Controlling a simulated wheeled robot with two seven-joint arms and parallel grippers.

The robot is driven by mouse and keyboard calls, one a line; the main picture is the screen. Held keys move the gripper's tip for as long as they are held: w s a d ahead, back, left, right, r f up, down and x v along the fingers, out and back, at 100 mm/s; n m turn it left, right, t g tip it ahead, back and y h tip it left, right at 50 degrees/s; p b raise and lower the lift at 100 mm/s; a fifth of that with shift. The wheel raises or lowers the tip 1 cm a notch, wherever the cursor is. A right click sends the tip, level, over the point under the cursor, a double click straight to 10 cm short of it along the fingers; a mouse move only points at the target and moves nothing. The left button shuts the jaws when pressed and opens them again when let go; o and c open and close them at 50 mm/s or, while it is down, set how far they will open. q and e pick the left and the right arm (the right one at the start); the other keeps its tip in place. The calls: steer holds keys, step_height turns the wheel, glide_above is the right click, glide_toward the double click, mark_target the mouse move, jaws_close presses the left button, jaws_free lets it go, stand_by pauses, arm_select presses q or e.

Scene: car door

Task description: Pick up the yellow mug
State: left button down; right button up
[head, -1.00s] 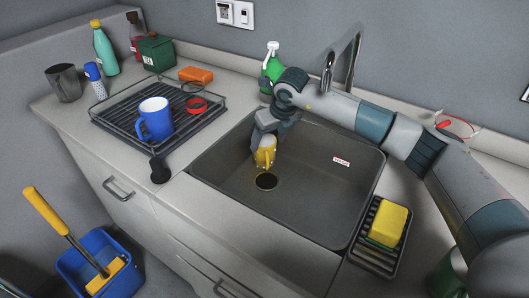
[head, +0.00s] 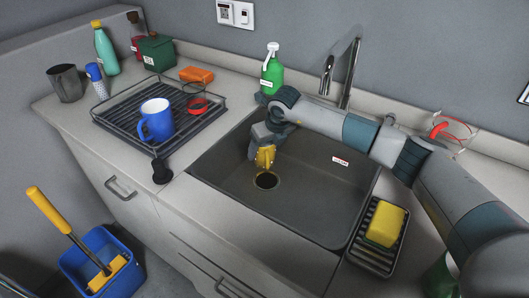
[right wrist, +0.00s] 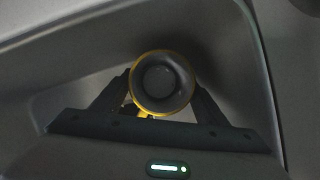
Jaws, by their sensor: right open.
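The yellow mug (head: 266,158) is in the sink just behind the drain hole, partly hidden by my right gripper (head: 263,151). The right gripper reaches down into the sink from above and is at the mug. In the right wrist view the mug (right wrist: 162,84) shows from above as a yellow rim around a dark inside, with its handle toward the bottom of the picture. The open fingers of the right gripper (right wrist: 160,96) stand on either side of it. Whether they touch it I cannot tell. My left gripper is not in view.
The sink (head: 310,195) has walls all around the gripper. A rack with a blue mug (head: 156,120) is at left, and a yellow sponge (head: 385,226) on a tray at right.

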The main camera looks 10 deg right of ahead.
stand_by(0.4)
steer(key=c, duration=1)
steer(key=shift+r, duration=0.15)
